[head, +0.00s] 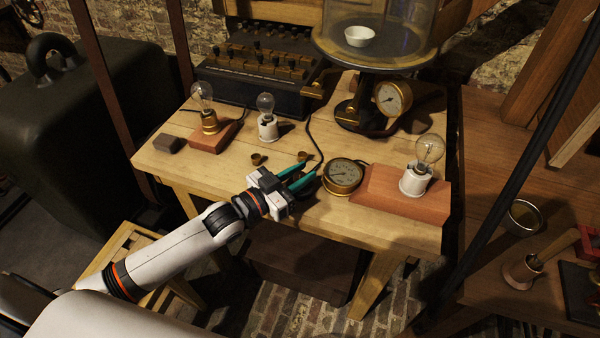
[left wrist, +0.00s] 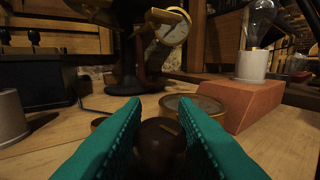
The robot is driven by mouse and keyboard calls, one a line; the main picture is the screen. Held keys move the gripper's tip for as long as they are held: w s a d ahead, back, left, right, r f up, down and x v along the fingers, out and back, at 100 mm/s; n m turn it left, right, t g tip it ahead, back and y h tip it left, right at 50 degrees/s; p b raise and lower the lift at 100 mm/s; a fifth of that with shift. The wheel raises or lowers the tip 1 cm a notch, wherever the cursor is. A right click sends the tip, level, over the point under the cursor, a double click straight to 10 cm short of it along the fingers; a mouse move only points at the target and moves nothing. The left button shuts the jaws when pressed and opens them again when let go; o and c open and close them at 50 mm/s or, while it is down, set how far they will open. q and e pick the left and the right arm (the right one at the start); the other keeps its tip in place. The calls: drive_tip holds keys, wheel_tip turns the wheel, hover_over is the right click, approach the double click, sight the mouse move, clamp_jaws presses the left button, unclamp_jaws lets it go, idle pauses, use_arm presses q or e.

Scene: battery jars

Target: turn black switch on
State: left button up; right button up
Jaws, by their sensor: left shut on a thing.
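The black switch shows in the left wrist view as a dark, round knob (left wrist: 160,143) with a light mark on top, low between the fingers. My left gripper (head: 303,176) comes in over the table's front edge, its teal fingers around the switch and shut on it. In the left wrist view the gripper's (left wrist: 160,125) two fingers press in from both sides. In the head view the switch is mostly hidden by the fingers. I cannot tell whether it is on or off. My right gripper is not in view.
A brass dial gauge (head: 343,175) lies just right of the fingers. A bulb on a red-brown block (head: 385,190) stands further right. Other bulbs (head: 266,118) and small brass cups (head: 258,159) stand to the left and behind. A glass jar apparatus (head: 375,30) is at the back.

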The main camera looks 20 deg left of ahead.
use_arm(q)
drive_tip(key=m+g+h, duration=0.1)
drive_tip(key=m+g+h+b, duration=0.1)
drive_tip(key=h, duration=0.1)
drive_tip(key=shift+w+a+m, duration=0.1)
drive_tip(key=shift+a+m, duration=0.1)
drive_tip(key=shift+m, duration=0.2)
drive_tip(key=shift+m+g+h+b, duration=0.5)
drive_tip(key=shift+m+g+h, duration=0.35)
drive_tip(key=shift+g, duration=0.35)
drive_tip(key=m+g+h, duration=0.1)
drive_tip(key=g, duration=0.1)
drive_tip(key=m+g+h, duration=0.1)
drive_tip(key=m+g, duration=0.1)
drive_tip(key=shift+d+h, duration=0.1)
drive_tip(key=shift+h, duration=0.15)
drive_tip(key=shift+m+g+h, duration=0.4)
drive_tip(key=shift+m+g, duration=0.85)
drive_tip(key=shift+g, duration=0.95)
drive_tip(key=shift+d+r+g, duration=0.1)
drive_tip(key=shift+g, duration=0.2)
drive_tip(key=o, duration=1)
